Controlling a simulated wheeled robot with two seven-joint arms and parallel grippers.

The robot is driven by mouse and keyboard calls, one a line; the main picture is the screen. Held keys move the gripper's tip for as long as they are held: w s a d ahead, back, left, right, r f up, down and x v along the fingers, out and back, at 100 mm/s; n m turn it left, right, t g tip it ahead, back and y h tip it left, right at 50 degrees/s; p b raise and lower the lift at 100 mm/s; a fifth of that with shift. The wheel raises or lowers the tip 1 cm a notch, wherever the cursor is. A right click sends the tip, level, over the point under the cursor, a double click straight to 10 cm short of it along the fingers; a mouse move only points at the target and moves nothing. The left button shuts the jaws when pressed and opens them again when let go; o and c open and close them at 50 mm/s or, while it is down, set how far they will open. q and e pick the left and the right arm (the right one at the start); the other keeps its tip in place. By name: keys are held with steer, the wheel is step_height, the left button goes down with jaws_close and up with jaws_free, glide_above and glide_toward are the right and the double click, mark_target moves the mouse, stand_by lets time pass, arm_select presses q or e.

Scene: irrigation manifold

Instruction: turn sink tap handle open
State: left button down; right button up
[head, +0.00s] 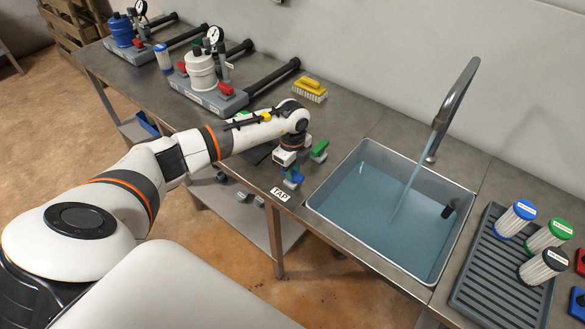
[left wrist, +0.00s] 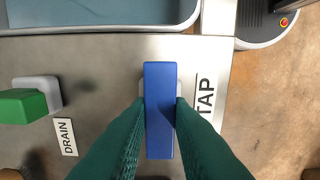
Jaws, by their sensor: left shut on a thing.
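The blue tap handle (left wrist: 159,85) is a long bar beside the TAP label (left wrist: 205,95) in the left wrist view. It also shows in the head view (head: 292,180), under my left gripper (head: 290,165). The gripper's green fingers close on both sides of the handle in the left wrist view (left wrist: 160,106). The sink (head: 335,197) holds water, and a stream runs into it from the curved spout (head: 455,95). The handle's base is mostly hidden below it. My right gripper is not in view.
A green handle (left wrist: 22,106) by the DRAIN label (left wrist: 65,137) stands close to the left of the blue one. A yellow brush (head: 310,88) and filter housings (head: 200,70) are along the bench. A ribbed tray (head: 480,285) with capped cartridges is right of the sink.

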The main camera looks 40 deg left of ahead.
arm_select(q)
steer(key=shift+r, duration=0.1)
steer(key=c, duration=1.3)
jaws_free()
step_height(320, 180, up, 12)
steer(key=b, duration=0.2)
